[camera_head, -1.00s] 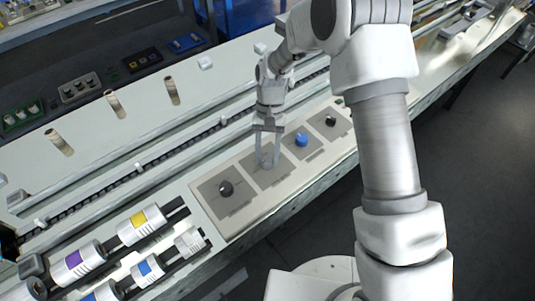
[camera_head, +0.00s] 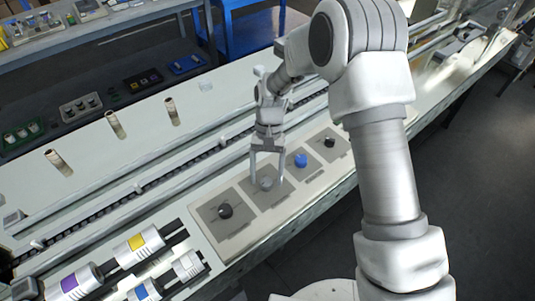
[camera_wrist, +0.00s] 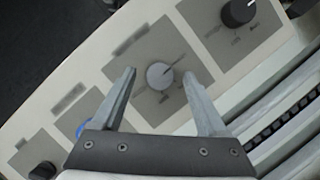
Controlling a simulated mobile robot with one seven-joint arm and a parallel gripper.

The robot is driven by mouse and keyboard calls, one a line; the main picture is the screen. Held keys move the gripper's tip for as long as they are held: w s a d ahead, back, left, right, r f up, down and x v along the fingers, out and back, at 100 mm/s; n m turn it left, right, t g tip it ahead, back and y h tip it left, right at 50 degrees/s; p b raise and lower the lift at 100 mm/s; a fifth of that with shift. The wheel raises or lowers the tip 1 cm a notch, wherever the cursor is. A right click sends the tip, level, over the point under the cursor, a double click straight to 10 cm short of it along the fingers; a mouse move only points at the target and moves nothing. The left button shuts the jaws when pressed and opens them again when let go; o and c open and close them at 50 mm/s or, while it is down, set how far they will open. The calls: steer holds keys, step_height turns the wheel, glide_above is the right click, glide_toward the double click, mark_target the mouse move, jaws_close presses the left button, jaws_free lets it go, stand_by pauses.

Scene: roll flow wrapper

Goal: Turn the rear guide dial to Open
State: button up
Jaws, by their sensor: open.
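The panel (camera_head: 258,226) carries a row of dials on darker square plates. My gripper (camera_head: 267,181) is open, with its fingers on either side of a grey dial (camera_head: 266,184). In the wrist view, the grey dial (camera_wrist: 159,76) has a thin pointer line and sits between the fingertips (camera_wrist: 158,73), with a gap on each side. A blue dial (camera_head: 300,160) and a black dial (camera_head: 329,142) lie to the right, and another black dial (camera_head: 225,211) to the left. The labels are too blurred to read, so I cannot tell which dial is the rear guide one.
Rollers with yellow (camera_head: 137,242) and purple (camera_head: 69,284) bands lie at the lower left. A chain conveyor (camera_head: 180,164) runs behind the panel. Several upright tubes (camera_head: 114,124) stand beyond it. The blue dial (camera_wrist: 84,128) is close to one finger in the wrist view.

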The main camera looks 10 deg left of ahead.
steer(key=v, duration=1.7)
steer(key=shift+p, duration=0.35)
steer(key=shift+s, duration=0.1)
steer(key=s+d+r+t, duration=0.2)
steer(key=s+d+r, duration=0.1)
steer(key=d+r, duration=0.4)
steer(key=s+d+r+t, duration=0.3)
steer(key=s+d+r, duration=0.1)
steer(key=d+r, duration=0.25)
steer(key=s+d+r+m+t, duration=0.1)
steer(key=s+d+t, duration=0.4)
steer(key=s+d, duration=0.6)
steer(key=s, duration=0.3)
